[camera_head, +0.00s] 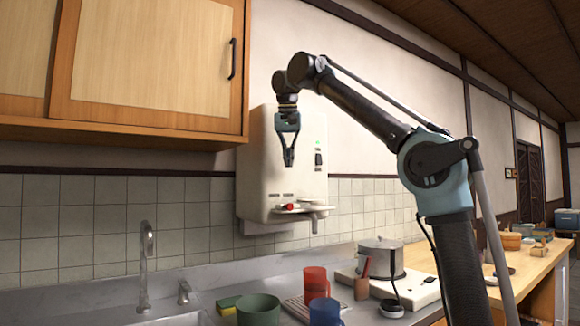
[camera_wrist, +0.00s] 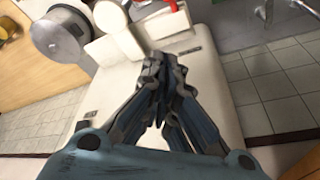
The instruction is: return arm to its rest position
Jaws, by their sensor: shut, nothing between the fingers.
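My gripper (camera_head: 288,163) hangs pointing down in the head view, in front of the white wall-mounted water heater (camera_head: 258,170). My arm rises from the lower right and bends over to the left above the counter. In the wrist view my gripper (camera_wrist: 156,62) is shut and empty, its fingertips together. The white heater body (camera_wrist: 205,90) fills the middle of that view behind the fingers.
A wooden cabinet (camera_head: 150,55) hangs at upper left. A faucet (camera_head: 146,262) stands at left. Open air surrounds my gripper above the counter.

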